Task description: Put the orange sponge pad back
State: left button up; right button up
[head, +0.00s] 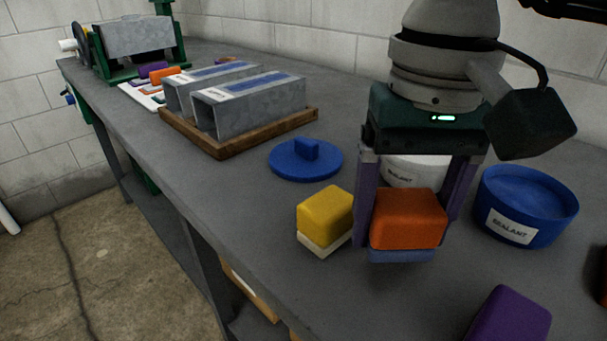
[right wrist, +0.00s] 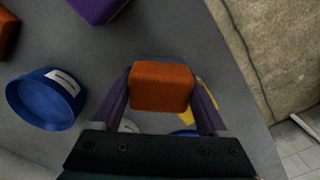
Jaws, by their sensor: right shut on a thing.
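The orange sponge pad (head: 408,217), a block with a blue layer under it, is between the purple fingers of my right gripper (head: 408,235). The gripper is shut on its sides and points down over the bench. In the right wrist view the orange pad (right wrist: 161,86) fills the space between the fingers (right wrist: 161,100). I cannot tell whether its underside touches the bench. A yellow pad (head: 325,211) with a pale base lies just left of it. A purple pad (head: 508,318) lies nearer, at lower right. My left gripper is not in view.
A blue sealant tub (head: 528,205) stands right of the gripper; a white sealant tub (head: 415,170) is partly hidden behind it. A blue lid (head: 305,160) lies behind the yellow pad. Metal ducts (head: 250,105) sit on a wooden tray (head: 220,150). The bench's front edge is at left.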

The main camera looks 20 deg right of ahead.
aim_at(395, 247)
notch_tip(395, 247, down, 5)
jog(key=b, duration=0.2)
jog(key=shift+r+b, duration=0.2)
jog(key=shift+b, duration=0.2)
jog(key=shift+r, duration=0.1)
jog(key=shift+f, duration=0.25)
jog(key=o, duration=1.2)
jog(key=shift+r, duration=0.6)
notch_tip(395, 247, up, 11)
jog(key=shift+r+p, duration=0.15)
jog(key=shift+p, duration=0.2)
